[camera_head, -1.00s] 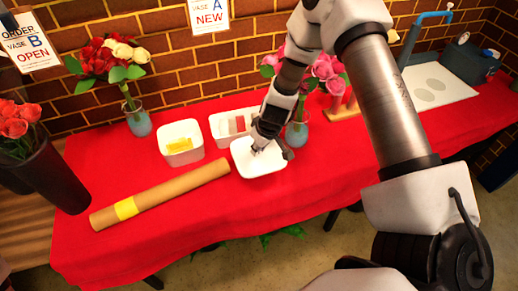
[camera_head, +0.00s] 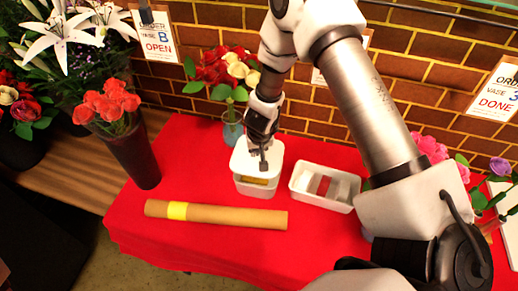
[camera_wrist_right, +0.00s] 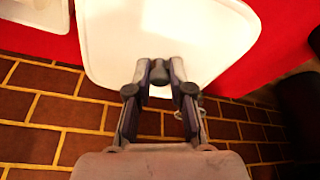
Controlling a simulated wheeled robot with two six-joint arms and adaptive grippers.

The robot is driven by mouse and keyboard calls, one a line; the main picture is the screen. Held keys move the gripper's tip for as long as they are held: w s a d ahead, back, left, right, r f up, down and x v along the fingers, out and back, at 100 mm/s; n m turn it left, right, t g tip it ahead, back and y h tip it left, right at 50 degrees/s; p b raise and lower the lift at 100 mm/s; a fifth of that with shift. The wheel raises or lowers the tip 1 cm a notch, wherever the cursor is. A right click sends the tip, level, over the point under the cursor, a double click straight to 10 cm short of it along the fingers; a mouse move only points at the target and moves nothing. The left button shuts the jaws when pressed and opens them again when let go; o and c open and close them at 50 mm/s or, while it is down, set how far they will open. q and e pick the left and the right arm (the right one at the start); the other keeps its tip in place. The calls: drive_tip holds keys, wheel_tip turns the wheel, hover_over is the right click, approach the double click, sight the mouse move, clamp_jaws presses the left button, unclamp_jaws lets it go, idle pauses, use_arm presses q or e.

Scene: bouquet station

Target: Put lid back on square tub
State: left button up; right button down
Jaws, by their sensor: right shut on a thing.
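The white square lid (camera_head: 243,161) is held in my right gripper (camera_head: 262,163), which is shut on the lid's small grey knob. In the right wrist view the lid (camera_wrist_right: 165,30) spreads out beyond the fingertips (camera_wrist_right: 160,80). The white square tub (camera_head: 257,191) stands on the red table under the lid. A yellow thing (camera_head: 254,181) shows between the lid's near edge and the tub's near wall. The lid covers most of the tub's opening; whether it touches the rim I cannot tell. My left gripper is not in view.
A white rectangular tray (camera_head: 344,205) with small items stands right of the tub. A cardboard tube (camera_head: 235,217) with a yellow band lies in front. A vase with red and cream roses (camera_head: 232,132) stands behind. A dark bucket of orange-red flowers (camera_head: 136,160) is at left.

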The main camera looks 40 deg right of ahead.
sight(259, 158)
drive_tip(key=f+b, duration=0.4)
drive_tip(key=shift+d+f, duration=0.1)
drive_tip(key=shift+d, duration=0.15)
drive_tip(key=shift+a+f+b, duration=0.15)
drive_tip(key=shift+f+b, duration=0.35)
drive_tip(key=shift+f, duration=0.2)
drive_tip(key=shift+r+p, duration=0.1)
drive_tip(key=shift+p, duration=0.4)
drive_tip(key=shift+f, duration=0.25)
idle(0.7)
idle(0.5)
idle(0.4)
drive_tip(key=c, duration=1)
unclamp_jaws()
drive_tip(key=shift+o, duration=0.2)
